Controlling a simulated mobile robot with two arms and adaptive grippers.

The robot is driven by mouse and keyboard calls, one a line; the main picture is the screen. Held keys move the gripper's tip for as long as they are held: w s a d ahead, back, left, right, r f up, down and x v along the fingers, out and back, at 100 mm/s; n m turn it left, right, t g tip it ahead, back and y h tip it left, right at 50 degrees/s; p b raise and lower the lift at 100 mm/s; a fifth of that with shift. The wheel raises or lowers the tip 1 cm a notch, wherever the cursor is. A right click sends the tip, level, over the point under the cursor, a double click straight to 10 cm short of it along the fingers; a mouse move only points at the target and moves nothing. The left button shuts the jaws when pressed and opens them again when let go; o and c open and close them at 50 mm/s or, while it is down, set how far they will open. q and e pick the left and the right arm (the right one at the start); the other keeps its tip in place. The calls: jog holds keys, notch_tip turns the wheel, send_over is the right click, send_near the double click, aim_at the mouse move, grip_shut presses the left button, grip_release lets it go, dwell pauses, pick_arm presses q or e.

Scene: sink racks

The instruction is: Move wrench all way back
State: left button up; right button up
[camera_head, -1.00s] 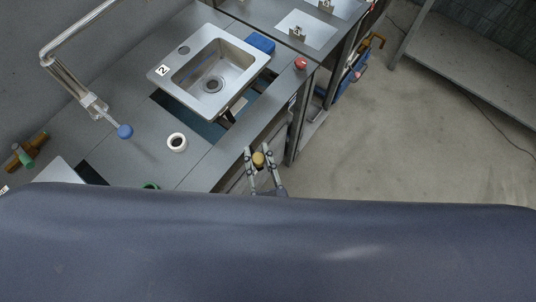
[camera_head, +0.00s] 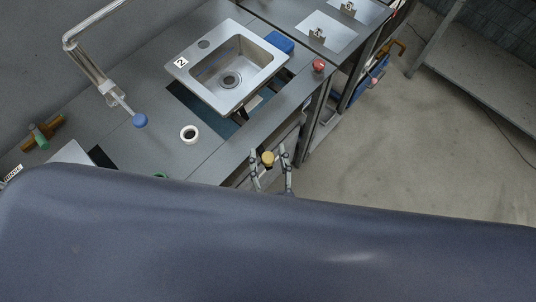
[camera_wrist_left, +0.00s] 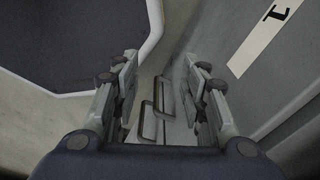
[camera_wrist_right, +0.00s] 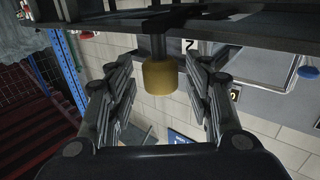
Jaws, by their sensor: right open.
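No plainly wrench-shaped thing shows. A tan cylindrical knob (camera_head: 268,159) shows at the counter's front edge in the head view. In the right wrist view the knob (camera_wrist_right: 159,77) sits on a dark stem below a dark frame. My right gripper (camera_head: 268,150) is open with its fingers on either side of the knob. In the right wrist view gaps show between the knob and both fingers of the gripper (camera_wrist_right: 162,62). My left gripper (camera_wrist_left: 160,60) is open and empty in its wrist view, facing metal bar handles (camera_wrist_left: 148,122). It is hidden in the head view.
A second bench (camera_head: 350,12) stands behind. The floor (camera_head: 390,140) to the right is clear.

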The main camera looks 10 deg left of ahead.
jog(key=v, duration=1.1)
jog(key=shift+s, duration=0.2)
